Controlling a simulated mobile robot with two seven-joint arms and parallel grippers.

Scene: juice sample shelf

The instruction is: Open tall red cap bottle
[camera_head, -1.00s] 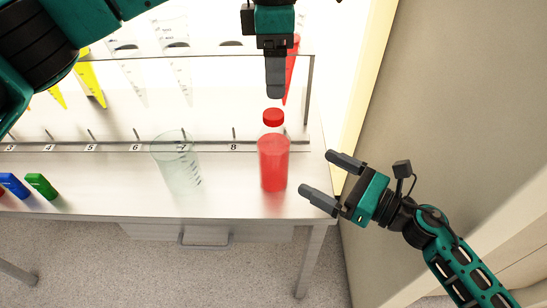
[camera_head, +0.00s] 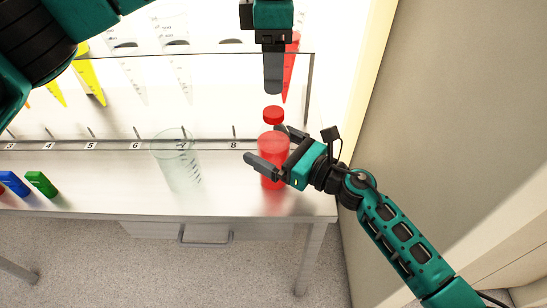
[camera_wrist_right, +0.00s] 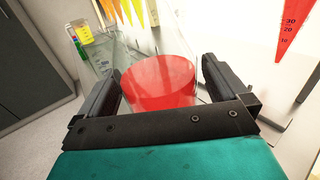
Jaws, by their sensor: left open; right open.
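The tall bottle of red liquid (camera_head: 273,145) with a red cap (camera_head: 273,115) stands upright on the bench near its right end. My right gripper (camera_head: 277,150) is open, with one finger on either side of the bottle body. In the right wrist view the bottle (camera_wrist_right: 158,80) sits between the two spread fingers, with its cap out of sight. I cannot tell whether either finger touches it. My left gripper (camera_head: 273,80) is open and points down just above the cap. Its fingers line up in this view, so the gap between them is hidden.
An empty clear beaker (camera_head: 178,165) stands left of the bottle. A numbered rack (camera_head: 110,146) with hanging coloured cones runs behind. Blue (camera_head: 14,183) and green (camera_head: 41,184) small items lie at the left. The bench's right edge and a wall are close by.

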